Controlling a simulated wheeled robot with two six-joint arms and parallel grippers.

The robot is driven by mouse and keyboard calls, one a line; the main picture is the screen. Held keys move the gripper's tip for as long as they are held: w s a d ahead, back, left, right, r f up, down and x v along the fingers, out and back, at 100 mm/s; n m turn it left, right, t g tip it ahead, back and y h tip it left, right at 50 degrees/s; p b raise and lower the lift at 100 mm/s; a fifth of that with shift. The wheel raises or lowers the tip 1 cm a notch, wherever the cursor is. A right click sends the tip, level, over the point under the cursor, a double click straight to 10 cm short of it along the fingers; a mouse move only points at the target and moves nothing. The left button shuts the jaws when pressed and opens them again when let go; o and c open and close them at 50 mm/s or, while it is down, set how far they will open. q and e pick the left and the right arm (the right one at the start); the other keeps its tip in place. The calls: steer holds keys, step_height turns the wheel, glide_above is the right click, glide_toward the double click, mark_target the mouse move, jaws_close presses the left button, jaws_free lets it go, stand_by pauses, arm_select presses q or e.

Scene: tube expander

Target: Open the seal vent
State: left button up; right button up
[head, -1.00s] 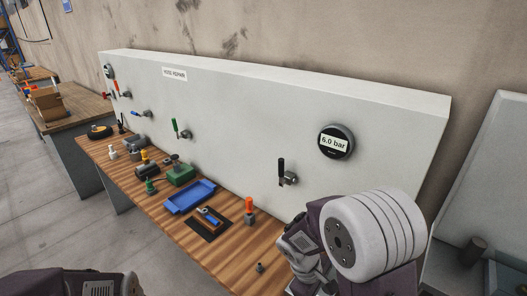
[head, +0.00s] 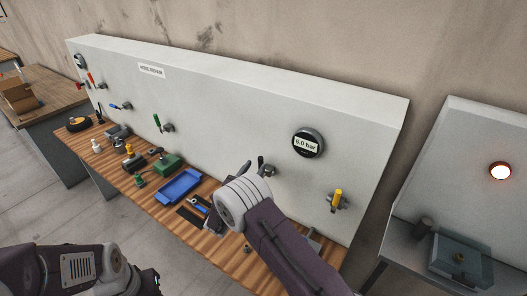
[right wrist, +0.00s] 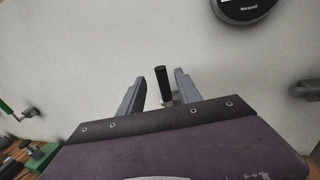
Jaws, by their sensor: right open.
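A valve with an upright black handle (head: 261,161) sits on the pale panel below the gauge. No readable label marks it as the seal vent. My right gripper (right wrist: 158,82) is open, with its fingers on either side of the black handle (right wrist: 161,80) in the right wrist view. I cannot tell if either finger touches it. In the head view, my right arm partly covers the valve. The gauge (head: 308,142) reads 6.0 bar. Part of my left arm shows at the lower left; its fingers are not clear.
Valves with yellow (head: 337,199), green (head: 157,122) and blue (head: 117,106) handles stick out of the panel (head: 220,105). The wooden bench (head: 215,246) below holds a blue tray (head: 178,187) and several small parts. A lit red lamp (head: 500,170) is on another panel at right.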

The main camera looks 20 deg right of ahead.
steer(key=p+x, duration=0.3)
steer(key=x, duration=0.5)
steer(key=shift+p, duration=0.35)
steer(key=shift+w+d, duration=0.25)
steer(key=shift+d, duration=0.05)
jaws_close()
stand_by(0.6)
